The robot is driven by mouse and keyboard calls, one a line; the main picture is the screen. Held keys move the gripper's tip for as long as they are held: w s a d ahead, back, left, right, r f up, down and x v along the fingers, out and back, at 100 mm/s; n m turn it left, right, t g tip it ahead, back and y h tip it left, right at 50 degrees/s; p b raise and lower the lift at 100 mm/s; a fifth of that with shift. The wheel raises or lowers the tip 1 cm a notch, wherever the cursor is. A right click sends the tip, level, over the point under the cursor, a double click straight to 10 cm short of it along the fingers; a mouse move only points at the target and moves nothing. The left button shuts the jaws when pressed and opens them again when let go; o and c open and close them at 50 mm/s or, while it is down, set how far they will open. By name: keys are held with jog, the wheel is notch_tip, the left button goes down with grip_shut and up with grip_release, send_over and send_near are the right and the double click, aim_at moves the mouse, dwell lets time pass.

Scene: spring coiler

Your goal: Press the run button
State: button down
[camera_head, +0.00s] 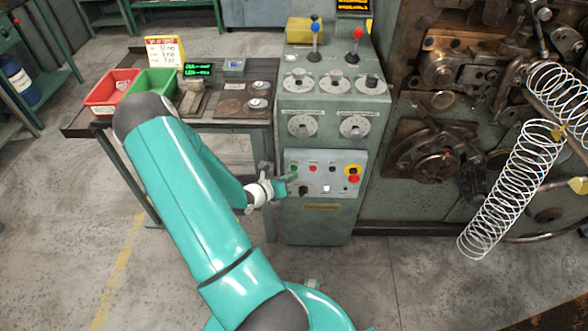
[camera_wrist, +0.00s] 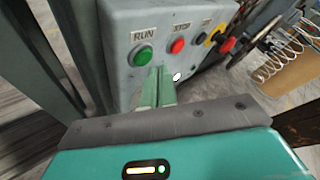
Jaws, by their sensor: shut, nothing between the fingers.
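The run button is a round green button (camera_wrist: 143,55) under a "RUN" label on the grey control panel (camera_wrist: 120,25) in the wrist view. In the head view the panel (camera_head: 340,160) is on the front of the grey-green control cabinet. My gripper (camera_wrist: 160,76) is shut and empty, its pale green fingers pointing at the panel just below and slightly right of the green button. Whether the tips touch the panel I cannot tell. In the head view my gripper (camera_head: 290,182) is at the panel's left edge. A red stop button (camera_wrist: 177,46) is to the right.
A yellow-and-red emergency knob (camera_head: 352,172) is on the panel's right. Dials and two levers (camera_head: 314,40) are above. A bench with a red bin (camera_head: 100,102) and green bin (camera_head: 158,82) stands left. The coiler with wire springs (camera_head: 510,190) is right.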

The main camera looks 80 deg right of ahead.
jog(key=shift+d, duration=0.15)
jog(key=shift+w+d, duration=0.1)
jog(key=shift+d, duration=0.2)
jog(key=shift+w+d, duration=0.1)
jog(key=shift+d, duration=0.25)
dwell(0.8)
jog(key=shift+a, duration=0.1)
jog(key=shift+s+a, duration=0.2)
jog(key=shift+a, duration=0.5)
jog(key=a, duration=0.2)
jog(key=s+a, duration=0.1)
jog(key=a, duration=0.2)
jog(key=shift+d, duration=0.1)
dwell(0.9)
